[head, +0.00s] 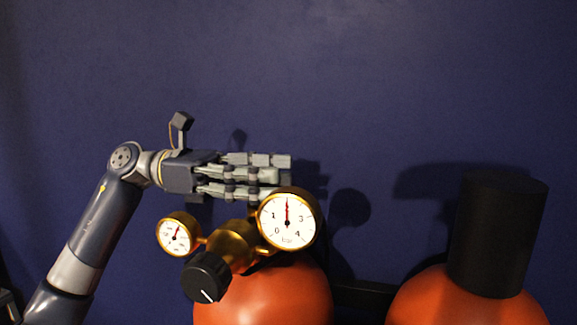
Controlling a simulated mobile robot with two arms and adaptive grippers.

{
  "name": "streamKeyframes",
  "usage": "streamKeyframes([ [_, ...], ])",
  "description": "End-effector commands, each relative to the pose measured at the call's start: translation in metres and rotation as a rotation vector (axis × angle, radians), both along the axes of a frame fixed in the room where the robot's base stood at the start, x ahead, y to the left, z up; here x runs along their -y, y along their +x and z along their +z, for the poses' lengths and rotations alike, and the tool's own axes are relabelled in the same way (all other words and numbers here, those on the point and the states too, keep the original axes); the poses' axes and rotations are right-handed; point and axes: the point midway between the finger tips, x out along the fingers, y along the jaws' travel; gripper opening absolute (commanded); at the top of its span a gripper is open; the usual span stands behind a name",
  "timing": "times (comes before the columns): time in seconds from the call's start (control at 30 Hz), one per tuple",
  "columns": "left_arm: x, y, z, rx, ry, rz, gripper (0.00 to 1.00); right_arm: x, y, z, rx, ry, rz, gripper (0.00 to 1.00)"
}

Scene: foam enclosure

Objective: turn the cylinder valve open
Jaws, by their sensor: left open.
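An orange cylinder (265,295) stands at the bottom centre. A brass regulator (230,247) sits on its top, with a large gauge (287,221) on the right, a small gauge (175,235) on the left and a black knob (206,278) with a white mark in front. The large gauge's needle points straight up. My left gripper (280,169) is open and empty, its fingers pointing right just above the regulator. Its lower fingertips come close to the large gauge's top edge. I cannot make out the cylinder valve itself; the regulator and gauges may hide it. My right gripper is out of view.
A second orange cylinder (465,300) with a tall black cap (497,235) stands at the right. A dark bar (362,294) runs between the cylinders. A dark blue wall (400,80) closes off the back.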

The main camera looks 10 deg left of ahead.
Motion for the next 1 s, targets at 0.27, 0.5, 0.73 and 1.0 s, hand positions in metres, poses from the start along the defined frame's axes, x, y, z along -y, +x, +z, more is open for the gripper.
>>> streamKeyframes([
  [0.27,0.030,0.000,0.001,0.000,0.000,0.000,0.50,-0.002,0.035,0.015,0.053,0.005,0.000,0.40],
  [0.5,0.032,0.000,-0.001,-0.001,0.000,0.001,0.50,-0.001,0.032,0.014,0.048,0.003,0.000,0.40],
  [0.73,0.032,0.001,0.000,0.000,0.000,0.001,0.14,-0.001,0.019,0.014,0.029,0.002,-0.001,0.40],
  [1.0,0.031,0.001,0.000,0.000,0.000,0.002,0.12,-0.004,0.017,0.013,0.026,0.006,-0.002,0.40],
])
